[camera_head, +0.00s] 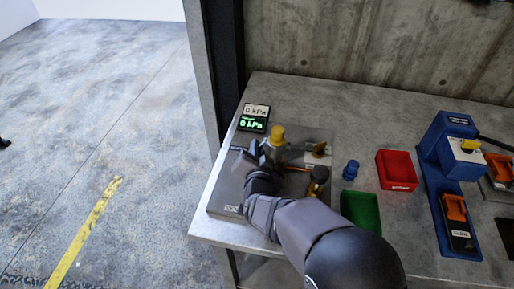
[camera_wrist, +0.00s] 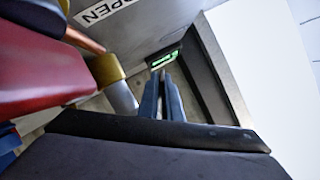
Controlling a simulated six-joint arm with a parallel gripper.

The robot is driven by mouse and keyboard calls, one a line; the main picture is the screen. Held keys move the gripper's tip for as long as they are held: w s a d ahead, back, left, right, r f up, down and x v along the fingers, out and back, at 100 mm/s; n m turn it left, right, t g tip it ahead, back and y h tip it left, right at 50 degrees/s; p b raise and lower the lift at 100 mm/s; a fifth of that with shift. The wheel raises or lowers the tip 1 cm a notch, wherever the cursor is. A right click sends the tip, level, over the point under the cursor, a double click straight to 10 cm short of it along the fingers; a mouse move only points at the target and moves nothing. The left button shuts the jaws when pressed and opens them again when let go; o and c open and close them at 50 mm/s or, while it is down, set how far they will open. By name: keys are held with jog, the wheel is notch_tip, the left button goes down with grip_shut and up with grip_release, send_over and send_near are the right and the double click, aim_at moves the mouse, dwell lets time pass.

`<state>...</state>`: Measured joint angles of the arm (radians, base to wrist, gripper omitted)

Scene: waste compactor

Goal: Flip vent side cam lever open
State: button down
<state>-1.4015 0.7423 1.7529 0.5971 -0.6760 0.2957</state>
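My gripper (camera_head: 256,150) is over the left part of a grey metal plate (camera_head: 225,196), beside the yellow-topped fitting (camera_head: 277,136). In the wrist view its two slim blue-grey fingers (camera_wrist: 160,82) run close together towards the green-lit display; nothing shows between them. Whether they are fully shut is unclear. A copper-coloured pipe (camera_head: 296,169) crosses the plate towards a dark knob (camera_head: 319,174). I cannot pick out the vent side cam lever with certainty; my gripper and forearm hide part of the plate.
The pressure display (camera_head: 254,118) reads 0 kPa at the plate's back left. To the right stand a small blue part (camera_head: 351,170), a red bin (camera_head: 396,171), a green bin (camera_head: 361,210) and a blue fixture (camera_head: 441,155). A concrete wall (camera_head: 375,45) closes the bench's back.

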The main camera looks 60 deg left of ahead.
jog(key=shift+a+f+m+b, duration=0.15)
jog(key=shift+m+b, duration=0.15)
jog(key=shift+b, duration=0.85)
jog(key=shift+s+r+m+y+b, duration=0.15)
jog(key=shift+r+m+y+b, duration=0.15)
jog(key=shift+b, duration=0.5)
jog(key=c, duration=1.9)
grip_release()
jog(key=shift+c, duration=0.2)
jog(key=shift+b+v, duration=0.75)
jog(key=shift+v, duration=2.95)
jog(key=shift+r, duration=0.1)
